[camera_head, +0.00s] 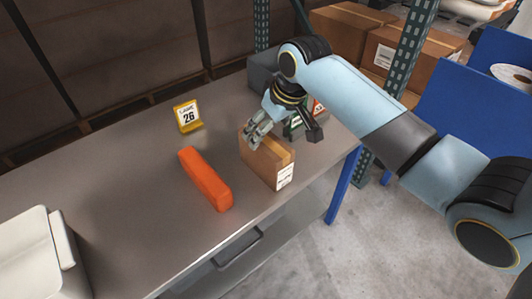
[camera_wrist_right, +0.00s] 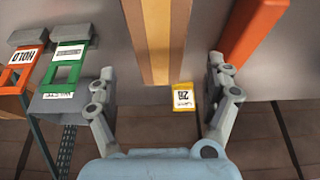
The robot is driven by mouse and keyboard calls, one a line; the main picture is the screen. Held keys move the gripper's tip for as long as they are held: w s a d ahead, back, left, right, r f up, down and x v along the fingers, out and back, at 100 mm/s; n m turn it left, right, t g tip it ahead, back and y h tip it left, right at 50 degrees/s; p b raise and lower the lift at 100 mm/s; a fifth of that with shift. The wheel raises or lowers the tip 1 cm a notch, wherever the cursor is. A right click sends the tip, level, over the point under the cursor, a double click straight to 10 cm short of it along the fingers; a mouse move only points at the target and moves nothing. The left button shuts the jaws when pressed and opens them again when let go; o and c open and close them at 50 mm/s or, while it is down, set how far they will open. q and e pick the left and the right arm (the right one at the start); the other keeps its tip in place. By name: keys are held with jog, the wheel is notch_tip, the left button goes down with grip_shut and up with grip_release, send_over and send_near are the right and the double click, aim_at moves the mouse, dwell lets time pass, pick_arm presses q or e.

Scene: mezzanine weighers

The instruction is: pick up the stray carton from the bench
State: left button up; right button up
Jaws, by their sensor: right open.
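The carton (camera_head: 262,168), a brown box with a tan tape strip and a white label on its near end, stands on the grey bench (camera_head: 110,180) near its front right. My right gripper (camera_head: 257,137) is over the carton's far end, reaching in from the right. In the right wrist view the carton (camera_wrist_right: 158,40) shows at the top, between the open fingers of the gripper (camera_wrist_right: 160,85). I cannot tell whether the fingers touch it. My left gripper is not in view.
An orange block (camera_head: 205,178) lies just left of the carton. A yellow sign marked 26 (camera_head: 187,118) stands behind. A white box (camera_head: 35,255) is at lower left. A green post (camera_head: 408,45) rises at right.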

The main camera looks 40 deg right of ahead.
aim_at(265, 139)
jog(key=x, duration=0.4)
jog(key=shift+s+x, duration=0.15)
jog(key=shift+x, duration=1.1)
jog(key=shift+s+x, duration=0.15)
jog(key=shift+x, duration=1.15)
jog(key=shift+f, duration=0.35)
jog(key=shift+c, duration=0.4)
jog(key=c, duration=1.4)
jog(key=shift+r, duration=0.1)
